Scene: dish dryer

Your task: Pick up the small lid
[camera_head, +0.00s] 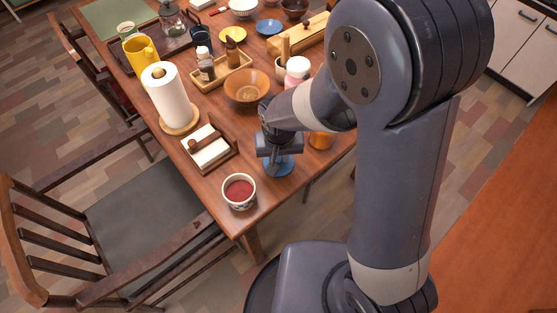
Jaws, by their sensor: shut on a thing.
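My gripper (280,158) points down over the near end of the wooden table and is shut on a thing. A small round blue piece (283,170), which looks like the small lid, shows directly below the fingers. The fingers cover its middle, so the grip point is hidden. I cannot tell whether the lid touches the table or is just above it.
The wooden table (222,205) carries a cup with red contents (239,191), a napkin holder (207,149), a paper towel roll (168,97), a brown bowl (246,87) and an orange container (321,139). A chair (140,220) stands at the left. Bare table lies between the cup and the napkin holder.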

